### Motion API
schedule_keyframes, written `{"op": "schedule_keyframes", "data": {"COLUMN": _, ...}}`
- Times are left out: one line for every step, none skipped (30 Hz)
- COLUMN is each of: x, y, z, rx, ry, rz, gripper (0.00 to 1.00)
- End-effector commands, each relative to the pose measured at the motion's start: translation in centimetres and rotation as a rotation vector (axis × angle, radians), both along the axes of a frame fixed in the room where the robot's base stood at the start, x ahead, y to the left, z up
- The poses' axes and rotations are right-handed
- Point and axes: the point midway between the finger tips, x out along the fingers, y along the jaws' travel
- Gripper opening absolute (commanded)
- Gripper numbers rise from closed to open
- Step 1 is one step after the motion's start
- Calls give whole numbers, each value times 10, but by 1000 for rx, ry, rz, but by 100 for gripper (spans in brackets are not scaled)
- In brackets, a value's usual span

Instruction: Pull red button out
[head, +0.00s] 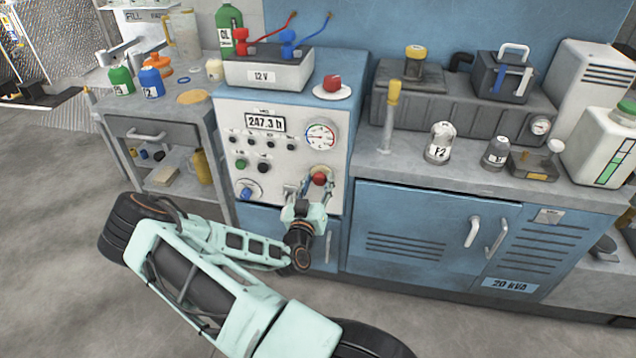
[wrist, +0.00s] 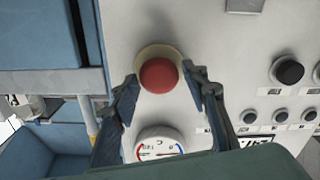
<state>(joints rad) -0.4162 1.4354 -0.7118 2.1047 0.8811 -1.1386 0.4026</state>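The red button (head: 318,179) is a round knob on a pale yellow collar, low on the right of the white control panel, below the gauge. In the wrist view the red button (wrist: 158,76) sits between the two fingertips of my gripper (wrist: 160,76). The fingers are spread, one on each side, with a small gap to the button on both sides; whether either touches the collar is unclear. In the head view my gripper (head: 305,187) is in front of the panel, its fingers beside the button. Another red knob (head: 332,83) stands on the cabinet top.
The round gauge (head: 320,136) is just above the button, with black knobs (head: 263,167) and a blue knob (head: 246,192) to the left. The workbench (head: 459,175) on the right carries an oil filler tube (head: 391,110) and jars. Grey floor is open at left.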

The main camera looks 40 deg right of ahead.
Motion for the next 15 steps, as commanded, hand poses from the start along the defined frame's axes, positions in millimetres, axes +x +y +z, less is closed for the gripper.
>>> {"op": "schedule_keyframes", "data": {"x": 0, "y": 0, "z": 0, "rx": 0, "ry": 0, "rz": 0, "gripper": 33}}
{"op": "schedule_keyframes", "data": {"x": 0, "y": 0, "z": 0, "rx": 0, "ry": 0, "rz": 0, "gripper": 30}}
{"op": "schedule_keyframes", "data": {"x": 0, "y": 0, "z": 0, "rx": 0, "ry": 0, "rz": 0, "gripper": 26}}
{"op": "schedule_keyframes", "data": {"x": 0, "y": 0, "z": 0, "rx": 0, "ry": 0, "rz": 0, "gripper": 22}}
{"op": "schedule_keyframes", "data": {"x": 0, "y": 0, "z": 0, "rx": 0, "ry": 0, "rz": 0, "gripper": 19}}
{"op": "schedule_keyframes", "data": {"x": 0, "y": 0, "z": 0, "rx": 0, "ry": 0, "rz": 0, "gripper": 15}}
{"op": "schedule_keyframes", "data": {"x": 0, "y": 0, "z": 0, "rx": 0, "ry": 0, "rz": 0, "gripper": 11}}
{"op": "schedule_keyframes", "data": {"x": 0, "y": 0, "z": 0, "rx": 0, "ry": 0, "rz": 0, "gripper": 8}}
{"op": "schedule_keyframes", "data": {"x": 0, "y": 0, "z": 0, "rx": 0, "ry": 0, "rz": 0, "gripper": 4}}
{"op": "schedule_keyframes", "data": {"x": 0, "y": 0, "z": 0, "rx": 0, "ry": 0, "rz": 0, "gripper": 0}}
{"op": "schedule_keyframes", "data": {"x": 0, "y": 0, "z": 0, "rx": 1, "ry": -1, "rz": 0, "gripper": 0}}
{"op": "schedule_keyframes", "data": {"x": 0, "y": 0, "z": 0, "rx": 0, "ry": 0, "rz": 0, "gripper": 0}}
{"op": "schedule_keyframes", "data": {"x": 0, "y": 0, "z": 0, "rx": 0, "ry": 0, "rz": 0, "gripper": 0}}
{"op": "schedule_keyframes", "data": {"x": 0, "y": 0, "z": 0, "rx": 1, "ry": -1, "rz": 0, "gripper": 0}}
{"op": "schedule_keyframes", "data": {"x": 0, "y": 1, "z": 0, "rx": 1, "ry": 0, "rz": 0, "gripper": 0}}
